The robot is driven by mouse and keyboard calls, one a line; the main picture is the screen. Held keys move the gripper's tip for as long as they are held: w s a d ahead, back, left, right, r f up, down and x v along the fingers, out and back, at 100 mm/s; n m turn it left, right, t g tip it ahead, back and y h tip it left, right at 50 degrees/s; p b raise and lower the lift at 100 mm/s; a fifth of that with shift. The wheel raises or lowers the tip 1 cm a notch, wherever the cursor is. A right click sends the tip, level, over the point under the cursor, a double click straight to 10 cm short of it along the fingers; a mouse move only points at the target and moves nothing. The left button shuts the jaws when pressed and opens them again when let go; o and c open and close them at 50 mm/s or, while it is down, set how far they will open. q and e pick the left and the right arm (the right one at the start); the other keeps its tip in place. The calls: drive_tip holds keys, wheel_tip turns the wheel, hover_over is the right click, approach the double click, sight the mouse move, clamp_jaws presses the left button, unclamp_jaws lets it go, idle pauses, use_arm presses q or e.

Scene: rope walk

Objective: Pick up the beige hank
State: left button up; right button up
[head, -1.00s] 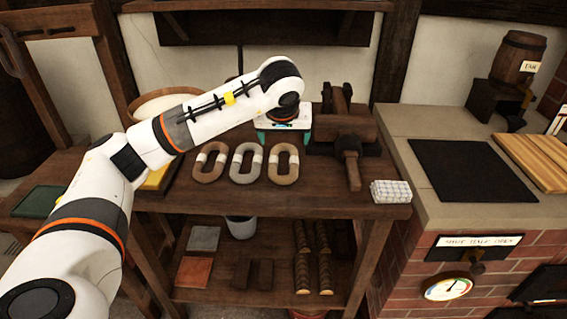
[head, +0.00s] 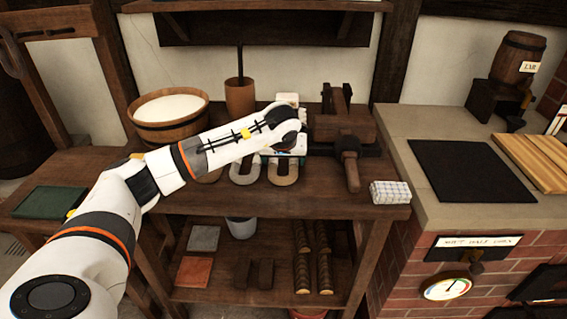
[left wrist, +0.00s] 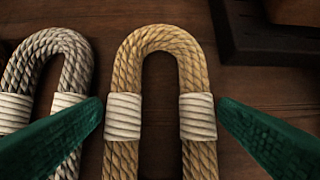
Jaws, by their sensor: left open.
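The beige hank (head: 284,181) lies on the wooden bench, the rightmost of three looped hanks. My left arm hides its far end in the head view. In the left wrist view the beige hank (left wrist: 160,36) is a U-shaped loop of twisted rope with pale wrapped bands on both legs. My left gripper (left wrist: 160,103) is open, its green fingers on either side of the two banded legs. Small gaps seem to show between fingertips and bands; I cannot tell their height. My right gripper is not in view.
A grey hank (left wrist: 40,60) lies close to the left of the beige one. A brown hank (head: 208,176) is mostly hidden under my arm. A dark wooden tool (head: 345,130) and a checked white block (head: 390,192) are to the right. A bucket (head: 170,130) stands at back left.

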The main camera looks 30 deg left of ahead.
use_arm(q)
drive_tip(key=shift+c, duration=0.3)
drive_tip(key=c, duration=0.7)
drive_tip(key=shift+r, duration=0.1)
